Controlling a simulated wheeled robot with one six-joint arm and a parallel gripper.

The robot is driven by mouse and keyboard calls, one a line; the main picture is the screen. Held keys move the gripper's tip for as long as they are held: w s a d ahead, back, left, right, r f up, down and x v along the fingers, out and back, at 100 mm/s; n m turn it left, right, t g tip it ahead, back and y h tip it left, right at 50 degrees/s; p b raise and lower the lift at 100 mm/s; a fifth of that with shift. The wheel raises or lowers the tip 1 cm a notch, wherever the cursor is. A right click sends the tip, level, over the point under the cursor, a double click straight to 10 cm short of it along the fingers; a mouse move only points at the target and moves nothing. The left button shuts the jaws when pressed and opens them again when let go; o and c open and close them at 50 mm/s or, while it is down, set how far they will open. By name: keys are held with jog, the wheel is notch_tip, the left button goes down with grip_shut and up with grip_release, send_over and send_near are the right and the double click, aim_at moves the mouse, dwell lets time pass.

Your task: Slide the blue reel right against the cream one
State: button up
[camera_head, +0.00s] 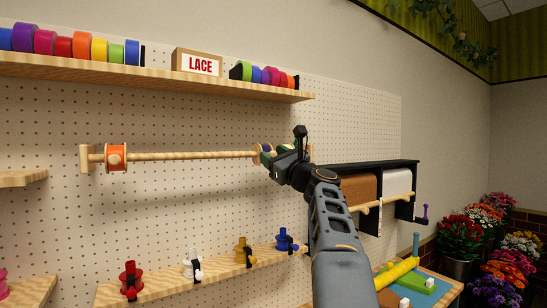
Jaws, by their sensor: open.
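A wooden rod (190,156) runs level across the pegboard. My gripper (268,162) is open at its right part, in front of a small group of reels. A blue-purple reel (266,148) shows partly behind the fingers, with a pale wooden flange at its left. A bit of green shows just right of it. I cannot tell whether the fingers touch the blue reel. No cream reel can be made out; the arm hides part of the rod there. An orange reel (116,158) with wooden flanges sits near the rod's left end.
A top shelf (150,76) holds several coloured rolls and a LACE box (197,62). A lower shelf (215,267) holds red, white, yellow and blue spools. A black-framed paper roll holder (375,168) stands right of my arm. The rod is bare between the orange reel and my gripper.

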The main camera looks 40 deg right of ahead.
jog(key=b+v, duration=0.5)
jog(key=v, duration=0.8)
jog(key=shift+s, duration=0.2)
jog(key=shift+a, duration=0.1)
jog(key=shift+c, duration=0.4)
